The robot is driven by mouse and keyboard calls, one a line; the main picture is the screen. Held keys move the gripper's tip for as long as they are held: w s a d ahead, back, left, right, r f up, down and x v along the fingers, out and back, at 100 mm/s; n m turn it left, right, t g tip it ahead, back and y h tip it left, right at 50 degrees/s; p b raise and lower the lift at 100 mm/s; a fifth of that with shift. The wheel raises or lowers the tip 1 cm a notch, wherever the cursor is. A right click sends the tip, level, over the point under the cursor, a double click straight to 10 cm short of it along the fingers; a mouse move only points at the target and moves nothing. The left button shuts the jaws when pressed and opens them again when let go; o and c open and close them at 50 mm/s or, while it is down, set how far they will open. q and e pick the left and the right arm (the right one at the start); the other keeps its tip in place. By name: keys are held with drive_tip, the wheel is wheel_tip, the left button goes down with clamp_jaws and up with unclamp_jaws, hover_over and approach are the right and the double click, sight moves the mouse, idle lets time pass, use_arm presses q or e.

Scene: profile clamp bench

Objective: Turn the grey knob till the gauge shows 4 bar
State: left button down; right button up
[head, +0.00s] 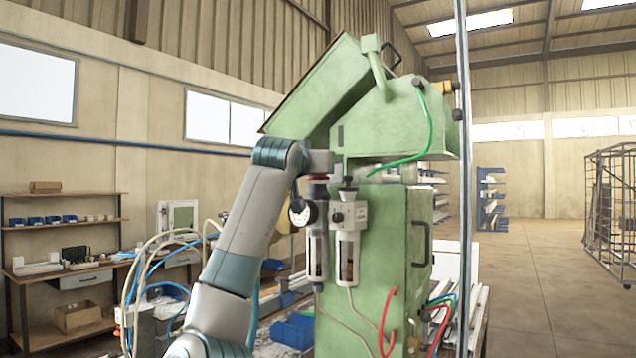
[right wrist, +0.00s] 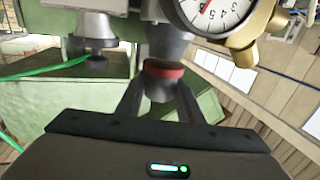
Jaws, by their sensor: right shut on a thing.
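The grey knob (right wrist: 158,88) with a red ring (right wrist: 163,70) sits between the two fingers of my right gripper (right wrist: 160,90), which is shut on it. In the head view, my right gripper (head: 320,163) reaches the top of the left air unit, and the red ring (head: 318,178) shows just below it. The white-faced gauge (right wrist: 205,12) is cut off at the top of the right wrist view; a red needle and some numerals show, but I cannot tell the exact reading. The gauge (head: 302,212) is too small to read in the head view. My left gripper is not in view.
A second air unit (head: 348,230) with a dark knob (right wrist: 97,62) stands close beside the gripped one. The green machine (head: 385,260) is right behind, with a green hose (head: 430,125) above. Pale and blue hoses (head: 150,275) hang at the left.

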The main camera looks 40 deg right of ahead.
drive_tip(key=n+t+y+b, duration=0.3)
drive_tip(key=b, duration=0.1)
drive_tip(key=n+t+y+b, duration=0.3)
drive_tip(key=y+b, duration=0.1)
drive_tip(key=shift+s+d+f+t, duration=0.1)
drive_tip(key=shift+d+f+t, duration=0.1)
drive_tip(key=shift+t, duration=0.2)
drive_tip(key=n+t+y+b, duration=0.1)
drive_tip(key=n+y, duration=0.2)
drive_tip(key=y, duration=0.1)
drive_tip(key=shift+r, duration=0.1)
drive_tip(key=n+t+y+b, duration=0.1)
drive_tip(key=n+y, duration=0.1)
drive_tip(key=y, duration=0.1)
drive_tip(key=shift+a, duration=0.1)
drive_tip(key=shift+r+y, duration=0.1)
drive_tip(key=shift+y, duration=0.3)
drive_tip(key=shift+a+n+y, duration=0.1)
drive_tip(key=shift+n+y, duration=0.4)
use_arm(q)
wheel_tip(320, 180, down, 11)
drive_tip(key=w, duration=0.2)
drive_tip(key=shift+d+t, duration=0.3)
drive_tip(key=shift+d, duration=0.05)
use_arm(e)
drive_tip(key=o, duration=1.1)
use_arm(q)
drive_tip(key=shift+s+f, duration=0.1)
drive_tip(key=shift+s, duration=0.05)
